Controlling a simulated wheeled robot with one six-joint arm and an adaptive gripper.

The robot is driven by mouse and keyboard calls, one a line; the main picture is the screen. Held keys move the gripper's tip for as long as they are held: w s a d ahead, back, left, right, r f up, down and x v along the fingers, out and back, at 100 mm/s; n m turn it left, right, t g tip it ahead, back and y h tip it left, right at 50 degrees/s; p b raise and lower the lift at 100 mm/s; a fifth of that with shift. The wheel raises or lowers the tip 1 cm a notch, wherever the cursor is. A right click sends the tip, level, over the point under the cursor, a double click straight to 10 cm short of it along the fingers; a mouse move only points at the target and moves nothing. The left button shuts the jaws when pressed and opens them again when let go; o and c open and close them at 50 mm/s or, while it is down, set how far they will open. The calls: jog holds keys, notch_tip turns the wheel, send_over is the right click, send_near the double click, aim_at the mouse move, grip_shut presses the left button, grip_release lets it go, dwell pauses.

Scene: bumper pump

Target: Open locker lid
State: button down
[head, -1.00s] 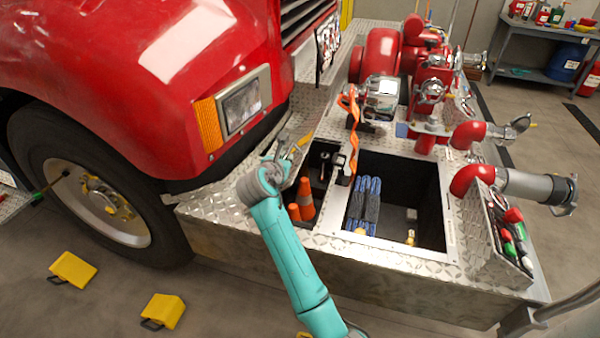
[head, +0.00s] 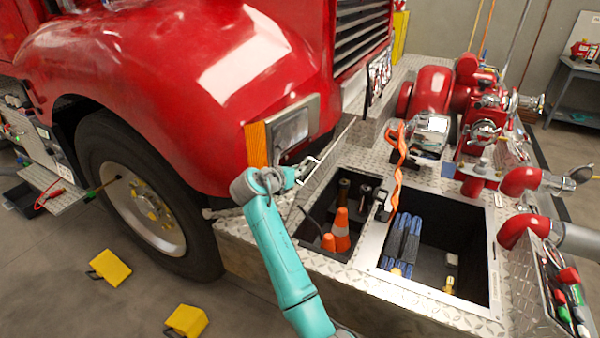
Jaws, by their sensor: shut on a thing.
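The locker is a dark compartment (head: 345,190) sunk in the diamond-plate bumper deck, with its opening uncovered. Orange cones (head: 341,232) stand inside it. The lid (head: 338,139) seems to be raised on the locker's left side, seen almost edge-on as a thin bright strip. My gripper (head: 303,174) is at the lid's light handle (head: 312,163), left of the opening, and is shut on it. My wrist hides part of the handle and fingers, so the exact grip is hard to see.
An open bin (head: 470,270) with blue folded hose lies right of the locker. An orange strap (head: 396,165) rises between them. The truck's red fender (head: 200,90) and headlight (head: 291,130) are close behind my wrist. Red pump pipes (head: 520,180) stand at right.

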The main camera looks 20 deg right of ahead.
jog(key=c, duration=1.2)
grip_release()
jog(key=v, duration=1.2)
